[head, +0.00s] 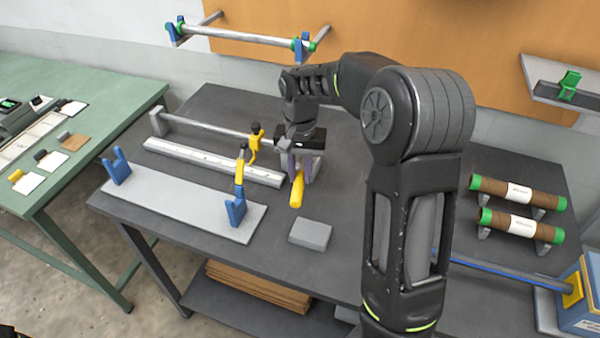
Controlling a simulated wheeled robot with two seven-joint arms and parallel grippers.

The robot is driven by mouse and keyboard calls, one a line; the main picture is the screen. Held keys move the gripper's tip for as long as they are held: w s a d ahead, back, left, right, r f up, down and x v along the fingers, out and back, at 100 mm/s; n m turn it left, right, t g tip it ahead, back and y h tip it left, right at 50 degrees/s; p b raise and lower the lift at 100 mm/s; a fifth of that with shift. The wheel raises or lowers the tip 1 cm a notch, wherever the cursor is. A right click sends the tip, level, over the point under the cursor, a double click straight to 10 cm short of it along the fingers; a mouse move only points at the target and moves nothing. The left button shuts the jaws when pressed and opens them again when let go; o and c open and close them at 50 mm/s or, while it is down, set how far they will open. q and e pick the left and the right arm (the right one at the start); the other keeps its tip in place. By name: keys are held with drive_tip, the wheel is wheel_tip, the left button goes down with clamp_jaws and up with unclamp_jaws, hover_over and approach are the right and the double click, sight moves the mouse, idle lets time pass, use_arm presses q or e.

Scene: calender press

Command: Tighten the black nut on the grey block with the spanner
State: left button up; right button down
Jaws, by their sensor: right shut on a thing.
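My right gripper (299,170) is over the middle of the dark table, its fingers pointing down. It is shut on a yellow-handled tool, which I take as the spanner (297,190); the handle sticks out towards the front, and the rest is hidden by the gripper. A plain grey block (310,233) lies on the table in front of the handle, apart from it. I cannot make out a black nut on it. Small dark knobs show on the yellow clamps (254,147) left of the gripper. My left gripper is not in view.
A rail (165,150) and a grey plate with blue holders (180,203) lie left of the gripper. Brown rolls with green ends (518,193) rest at right, near a blue box (578,305). A green table (75,85) stands at left. The table's front middle is mostly clear.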

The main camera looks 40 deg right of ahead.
drive_tip(key=shift+r+p, duration=0.7)
drive_tip(key=shift+r, duration=0.95)
drive_tip(key=c, duration=1.8)
unclamp_jaws()
clamp_jaws()
